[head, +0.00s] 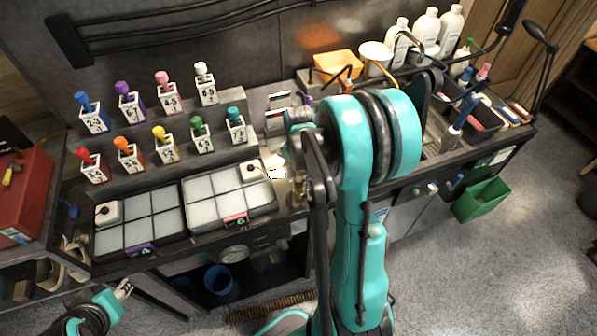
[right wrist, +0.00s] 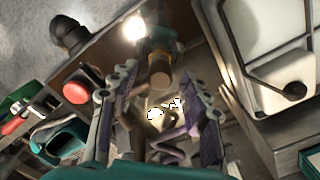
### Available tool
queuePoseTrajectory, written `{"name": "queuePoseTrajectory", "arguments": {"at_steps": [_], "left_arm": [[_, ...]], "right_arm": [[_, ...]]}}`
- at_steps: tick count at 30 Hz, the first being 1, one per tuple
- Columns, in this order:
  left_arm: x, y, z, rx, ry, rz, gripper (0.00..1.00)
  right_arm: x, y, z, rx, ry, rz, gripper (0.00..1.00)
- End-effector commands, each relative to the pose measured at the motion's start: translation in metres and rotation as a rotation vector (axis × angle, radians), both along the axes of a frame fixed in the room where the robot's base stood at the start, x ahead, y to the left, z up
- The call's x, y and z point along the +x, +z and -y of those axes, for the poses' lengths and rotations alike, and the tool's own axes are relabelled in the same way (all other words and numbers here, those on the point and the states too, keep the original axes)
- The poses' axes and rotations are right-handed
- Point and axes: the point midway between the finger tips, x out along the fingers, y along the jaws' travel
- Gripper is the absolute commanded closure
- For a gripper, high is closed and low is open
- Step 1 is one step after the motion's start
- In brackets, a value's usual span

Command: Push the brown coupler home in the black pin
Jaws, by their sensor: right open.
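My right gripper (right wrist: 158,82) is open in the right wrist view, its purple-grey ribbed fingers spread on both sides. A short brown cylinder (right wrist: 160,75), which looks like the brown coupler, shows between the fingertips below a teal part. I see no clear contact with either finger. I cannot make out the black pin for sure. In the head view my right arm hides most of the spot where that hand works, beside the right white tray. My left gripper (head: 123,289) is low at the left, away from the bench, too small to read.
Two white sectioned trays (head: 140,222) (head: 230,190) lie at the bench front. Several numbered bottles with coloured caps stand on steps behind them. A red button (right wrist: 76,92) and a black knob (right wrist: 68,34) show in the right wrist view. A green bin (head: 482,200) hangs at the right.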

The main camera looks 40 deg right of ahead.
Motion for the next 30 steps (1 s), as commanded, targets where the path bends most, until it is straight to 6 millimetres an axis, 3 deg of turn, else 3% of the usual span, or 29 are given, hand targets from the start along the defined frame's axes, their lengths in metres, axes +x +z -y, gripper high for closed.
{"name": "queuePoseTrajectory", "arguments": {"at_steps": [5, 14, 20, 22, 23, 25, 30], "left_arm": [[0.0, -0.004, 0.0, 0.0, 0.0, 0.0, 0.6], [0.0, -0.004, 0.0, 0.0, 0.0, 0.0, 0.6], [0.0, -0.004, 0.0, 0.0, 0.0, 0.0, 0.6], [0.0, -0.004, 0.0, 0.0, 0.0, 0.0, 0.6], [0.0, -0.004, 0.0, 0.0, 0.0, 0.0, 0.6], [0.0, -0.004, 0.0, 0.0, 0.0, 0.0, 0.6], [0.0, -0.003, 0.0, 0.0, 0.0, 0.0, 0.6]], "right_arm": [[0.0, -0.016, 0.0, 0.0, 0.001, 0.0, 0.52], [0.0, -0.017, 0.0, 0.0, 0.001, 0.0, 0.52], [0.0, -0.017, 0.0, 0.0, 0.001, 0.0, 1.0], [0.0, -0.017, 0.0, -0.001, 0.001, 0.0, 1.0], [0.0, -0.017, 0.0, 0.0, 0.001, 0.0, 0.83], [0.0, -0.017, 0.0, 0.0, 0.001, 0.0, 1.0], [0.0, -0.016, 0.0, 0.0, 0.001, 0.001, 1.0]]}}
